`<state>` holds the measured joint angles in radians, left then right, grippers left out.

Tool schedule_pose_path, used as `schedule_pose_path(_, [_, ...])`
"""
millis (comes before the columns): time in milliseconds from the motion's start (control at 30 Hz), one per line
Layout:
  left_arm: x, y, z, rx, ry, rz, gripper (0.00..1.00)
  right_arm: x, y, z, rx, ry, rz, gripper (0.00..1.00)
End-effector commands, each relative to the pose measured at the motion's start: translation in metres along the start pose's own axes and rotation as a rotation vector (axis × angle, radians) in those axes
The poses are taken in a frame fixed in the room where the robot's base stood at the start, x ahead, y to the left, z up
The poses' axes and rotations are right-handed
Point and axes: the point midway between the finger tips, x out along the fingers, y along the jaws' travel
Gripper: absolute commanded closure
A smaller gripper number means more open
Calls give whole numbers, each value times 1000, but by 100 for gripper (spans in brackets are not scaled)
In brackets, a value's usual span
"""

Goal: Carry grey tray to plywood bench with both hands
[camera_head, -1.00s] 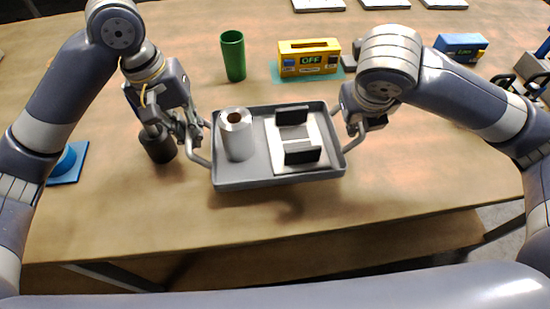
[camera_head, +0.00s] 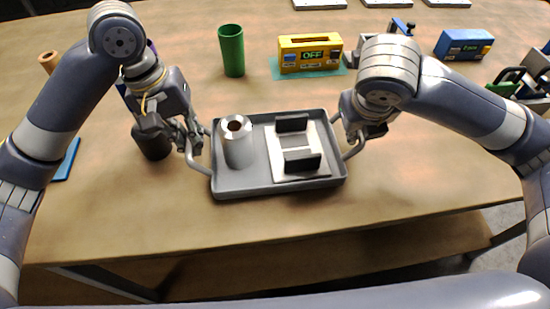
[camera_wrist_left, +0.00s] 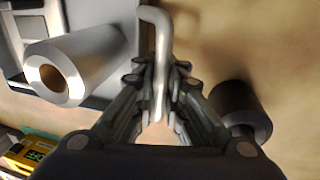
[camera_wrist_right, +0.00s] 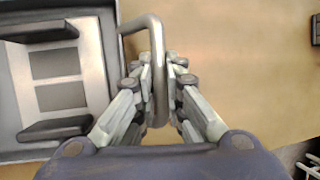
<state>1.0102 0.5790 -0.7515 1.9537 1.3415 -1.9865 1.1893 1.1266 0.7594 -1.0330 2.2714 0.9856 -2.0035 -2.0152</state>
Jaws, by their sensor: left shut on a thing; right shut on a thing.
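The grey tray (camera_head: 262,190) is in the middle of the head view, level, over the front part of the plywood bench (camera_head: 120,220). It carries a silver roll (camera_head: 238,148) with a copper-coloured core and a pale plate with two black blocks (camera_head: 300,160). My left gripper (camera_head: 192,148) is shut on the tray's left handle, which shows between its fingers in the left wrist view (camera_wrist_left: 158,90). My right gripper (camera_head: 352,135) is shut on the right handle, seen in the right wrist view (camera_wrist_right: 158,75). Whether the tray touches the bench I cannot tell.
A dark cylinder (camera_head: 152,142) stands close beside my left gripper. A green cup (camera_head: 231,50), a yellow box marked OFF (camera_head: 310,54) and a blue box (camera_head: 464,44) stand farther back. The bench front between tray and edge is clear.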

Motion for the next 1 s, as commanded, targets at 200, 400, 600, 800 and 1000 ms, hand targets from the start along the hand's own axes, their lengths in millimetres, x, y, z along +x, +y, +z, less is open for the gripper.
schedule_pose_path(200, [7, -5, -1, -5, 0, -8, 81, 7, -2, -3, 6, 2, -11, 78])
schedule_pose_path(400, [7, -3, 0, -2, 0, -5, 69, 7, -1, -3, 3, 2, -7, 70])
schedule_pose_path(600, [5, -2, 0, -1, 1, -3, 69, 7, 0, -3, 2, 1, -4, 70])
schedule_pose_path(800, [-20, -2, -1, -2, 5, -3, 69, 7, 1, -3, 1, 1, -2, 70])
schedule_pose_path(1000, [-57, -3, -2, -3, 7, -4, 69, 7, 1, -3, 0, 1, -2, 70])
